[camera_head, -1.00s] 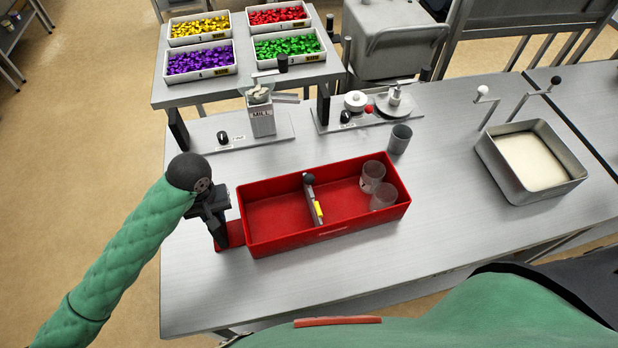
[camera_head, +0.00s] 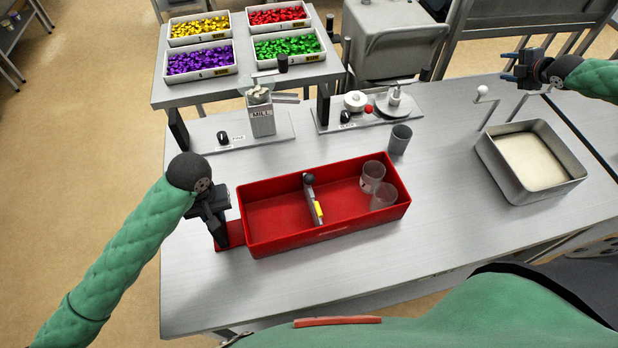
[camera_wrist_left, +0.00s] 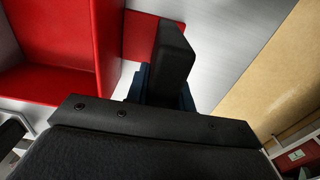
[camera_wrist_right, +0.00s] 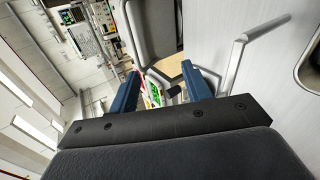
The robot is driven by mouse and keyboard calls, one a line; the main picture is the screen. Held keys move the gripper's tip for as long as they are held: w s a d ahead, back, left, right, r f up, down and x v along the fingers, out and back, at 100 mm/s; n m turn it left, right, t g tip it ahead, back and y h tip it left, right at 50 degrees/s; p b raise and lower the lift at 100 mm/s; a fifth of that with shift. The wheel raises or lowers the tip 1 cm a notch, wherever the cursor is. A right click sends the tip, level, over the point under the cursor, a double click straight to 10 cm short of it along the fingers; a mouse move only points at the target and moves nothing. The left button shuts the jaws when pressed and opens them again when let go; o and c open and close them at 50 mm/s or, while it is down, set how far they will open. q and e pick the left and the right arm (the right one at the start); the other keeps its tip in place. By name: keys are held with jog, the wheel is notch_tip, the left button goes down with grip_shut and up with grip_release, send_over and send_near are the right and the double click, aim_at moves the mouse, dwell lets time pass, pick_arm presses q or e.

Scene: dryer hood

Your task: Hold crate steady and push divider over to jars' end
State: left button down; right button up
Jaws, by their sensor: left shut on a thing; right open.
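The red crate (camera_head: 285,242) stands on the grey table, and its wall also shows in the left wrist view (camera_wrist_left: 105,45). The divider (camera_head: 313,200), grey with a dark knob on top and a yellow mark, stands upright across its middle. Two clear jars (camera_head: 372,176) (camera_head: 383,197) stand in the right-hand compartment; the left compartment looks empty. My left gripper (camera_head: 219,237) is shut at the crate's left end, on the red handle tab (camera_head: 237,232); its fingertips are partly hidden. My right gripper (camera_head: 515,68) is open and empty, raised at the far right, away from the crate.
A metal pan of pale material (camera_head: 532,160) stands at the right beside two bent rods. A grey cup (camera_head: 400,138) stands behind the crate. A mill (camera_head: 261,112) and a scale-like device (camera_head: 394,100) stand farther back. The table in front of the crate is clear.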

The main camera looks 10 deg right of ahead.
jog(key=w+a+r+y, duration=0.2)
jog(key=a+r, duration=0.3)
jog(key=a, duration=0.5)
jog(key=m+g, duration=1.2)
jog(key=m, duration=0.4)
send_near(310, 175)
jog(key=x, duration=1.1)
jog(key=shift+f, duration=0.35)
